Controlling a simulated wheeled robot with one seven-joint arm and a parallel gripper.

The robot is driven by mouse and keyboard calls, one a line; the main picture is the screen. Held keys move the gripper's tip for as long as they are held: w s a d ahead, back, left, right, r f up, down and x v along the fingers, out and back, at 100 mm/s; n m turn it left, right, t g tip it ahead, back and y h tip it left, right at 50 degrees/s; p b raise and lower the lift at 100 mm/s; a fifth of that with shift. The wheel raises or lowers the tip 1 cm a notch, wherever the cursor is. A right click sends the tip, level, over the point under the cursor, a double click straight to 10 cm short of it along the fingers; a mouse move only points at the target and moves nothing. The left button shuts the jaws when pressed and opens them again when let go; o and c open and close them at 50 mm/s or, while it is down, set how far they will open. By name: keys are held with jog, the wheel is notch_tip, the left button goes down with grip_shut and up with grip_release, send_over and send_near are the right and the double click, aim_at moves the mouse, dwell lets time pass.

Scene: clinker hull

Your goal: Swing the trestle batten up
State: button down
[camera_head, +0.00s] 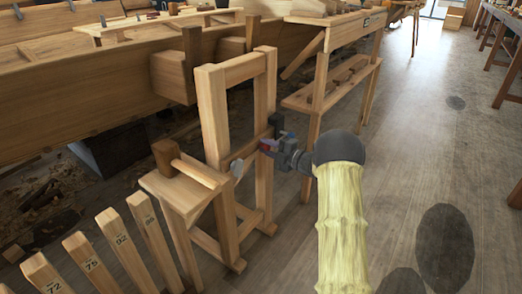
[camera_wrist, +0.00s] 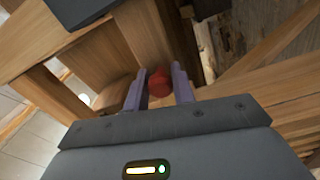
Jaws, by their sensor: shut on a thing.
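The trestle (camera_head: 212,115) is a tall pale wooden frame left of centre in the head view. A wooden bar that looks like the batten (camera_head: 241,153) crosses it at mid height, running slightly upward to the right. My gripper (camera_head: 267,147) is at the bar's right end, beside the right post. In the wrist view, my gripper's purple fingers (camera_wrist: 159,84) are shut on a small red knob (camera_wrist: 158,80) in front of a wooden member (camera_wrist: 146,35). How the knob joins the bar is hidden.
A small wooden stool (camera_head: 170,190) with a mallet-like piece (camera_head: 166,154) on it stands left of the trestle. Numbered wooden posts (camera_head: 120,240) are at the front left. The hull planking (camera_head: 80,95) lies behind, a bench (camera_head: 340,85) to the right.

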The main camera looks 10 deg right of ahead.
jog(key=shift+d+r, duration=0.1)
jog(key=shift+r, duration=0.05)
jog(key=c, duration=1.2)
grip_release()
jog(key=p+v, duration=0.5)
jog(key=v, duration=1.2)
jog(key=shift+s+d, duration=0.1)
jog(key=shift+s, duration=0.05)
